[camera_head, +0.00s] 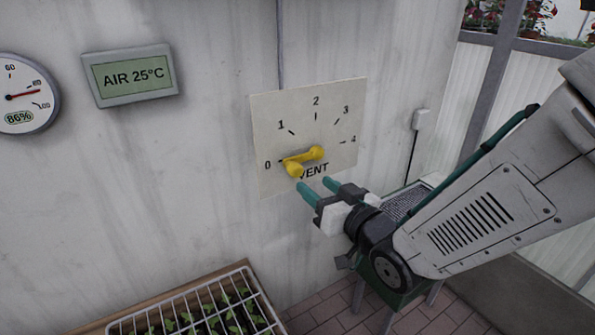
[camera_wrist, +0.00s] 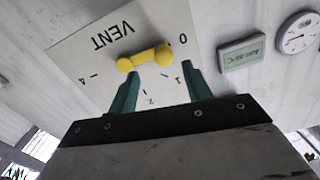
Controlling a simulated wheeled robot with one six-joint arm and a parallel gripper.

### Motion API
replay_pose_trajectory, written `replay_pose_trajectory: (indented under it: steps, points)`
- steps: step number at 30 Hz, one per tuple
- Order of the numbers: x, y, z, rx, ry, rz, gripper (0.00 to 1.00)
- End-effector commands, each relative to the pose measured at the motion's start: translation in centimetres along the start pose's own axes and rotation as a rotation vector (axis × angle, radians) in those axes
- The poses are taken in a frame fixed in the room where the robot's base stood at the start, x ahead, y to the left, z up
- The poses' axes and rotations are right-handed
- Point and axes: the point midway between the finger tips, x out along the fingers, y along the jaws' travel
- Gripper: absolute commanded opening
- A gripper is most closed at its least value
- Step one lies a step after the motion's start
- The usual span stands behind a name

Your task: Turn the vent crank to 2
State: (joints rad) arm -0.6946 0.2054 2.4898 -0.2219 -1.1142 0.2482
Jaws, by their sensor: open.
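The vent crank (camera_head: 302,158) is yellow and sits on a cream dial plate (camera_head: 330,100) on the wall. The plate is marked 0 to 4 and VENT. The crank's arm points left at the 0 mark, and its handle knob (camera_head: 294,170) sticks out toward me. My gripper (camera_head: 314,184) is open and empty, its green fingertips just below and in front of the crank. In the wrist view, where the plate appears upside down, the handle knob (camera_wrist: 163,54) shows between and just beyond the fingertips (camera_wrist: 161,68). I see no clear contact.
An AIR 25°C display (camera_head: 133,75) and a round gauge (camera_head: 22,95) hang on the wall to the left. A wire tray of seedlings (camera_head: 190,300) stands below. A white wall box (camera_head: 422,119) with a cable is to the right. The wall around the plate is clear.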

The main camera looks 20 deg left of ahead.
Motion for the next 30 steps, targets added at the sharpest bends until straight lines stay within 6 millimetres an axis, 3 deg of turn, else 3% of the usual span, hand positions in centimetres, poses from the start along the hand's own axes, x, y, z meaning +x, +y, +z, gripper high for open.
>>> replay_pose_trajectory:
  steps: [5,15,27,28,30]
  points:
    - [1.6,-0.6,0.0,0.005,0.020,-0.018,0.49]
    - [6.7,-0.5,-0.1,0.004,0.018,-0.015,0.49]
    - [7.8,-0.6,-0.1,0.004,0.018,-0.015,0.49]
    - [7.8,-0.6,-0.1,0.004,0.018,-0.015,0.47]
    - [7.8,-0.6,-0.1,0.004,0.018,-0.014,0.27]
